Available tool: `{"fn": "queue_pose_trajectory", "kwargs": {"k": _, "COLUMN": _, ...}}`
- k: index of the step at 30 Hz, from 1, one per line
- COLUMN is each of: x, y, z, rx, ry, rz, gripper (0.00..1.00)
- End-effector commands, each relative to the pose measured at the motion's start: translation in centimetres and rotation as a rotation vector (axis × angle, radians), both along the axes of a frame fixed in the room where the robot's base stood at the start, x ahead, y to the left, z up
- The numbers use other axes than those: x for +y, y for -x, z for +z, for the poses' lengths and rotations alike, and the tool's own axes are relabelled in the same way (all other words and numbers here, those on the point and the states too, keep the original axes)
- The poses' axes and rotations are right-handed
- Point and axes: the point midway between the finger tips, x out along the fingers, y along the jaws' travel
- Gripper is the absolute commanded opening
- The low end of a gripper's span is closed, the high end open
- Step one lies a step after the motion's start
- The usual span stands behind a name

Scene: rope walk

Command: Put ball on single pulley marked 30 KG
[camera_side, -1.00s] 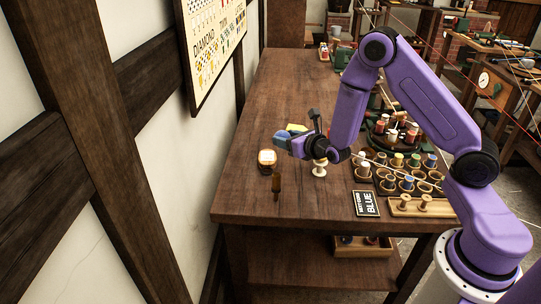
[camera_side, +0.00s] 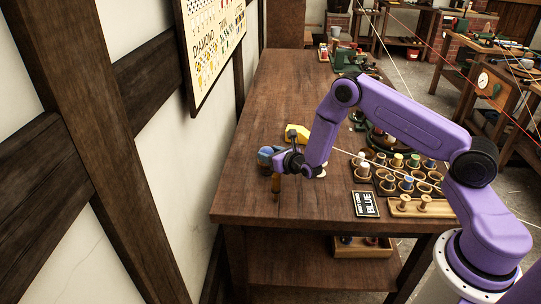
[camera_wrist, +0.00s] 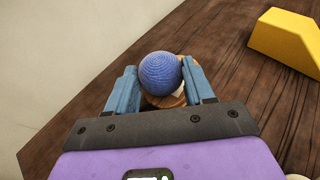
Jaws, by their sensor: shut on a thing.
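A blue, ridged ball (camera_wrist: 160,73) sits between the two fingers of my gripper (camera_wrist: 161,88) in the wrist view. My gripper is shut on it. In the side view my gripper (camera_side: 270,157) is low over the near left part of the table. Directly beneath the ball in the wrist view is a round wooden thing with a pale part (camera_wrist: 178,98), mostly hidden by the ball and fingers. I cannot tell whether the ball touches it. No "30 KG" marking is legible.
A yellow block (camera_side: 297,132) lies just behind my gripper, also in the wrist view (camera_wrist: 285,40). The wall is close on the left.

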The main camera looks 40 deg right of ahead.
Motion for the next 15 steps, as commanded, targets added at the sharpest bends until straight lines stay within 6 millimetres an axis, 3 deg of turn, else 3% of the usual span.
{"fn": "queue_pose_trajectory", "kwargs": {"k": 13, "x": 0.05, "y": 0.02, "z": -0.61, "rx": 0.0, "ry": 0.0, "rz": 0.001, "gripper": 0.23}}
{"fn": "queue_pose_trajectory", "kwargs": {"k": 14, "x": 0.05, "y": 0.01, "z": -0.56, "rx": -0.001, "ry": 0.0, "rz": 0.001, "gripper": 0.62}}
{"fn": "queue_pose_trajectory", "kwargs": {"k": 15, "x": 0.05, "y": 0.01, "z": -0.55, "rx": -0.001, "ry": 0.0, "rz": 0.001, "gripper": 0.75}}
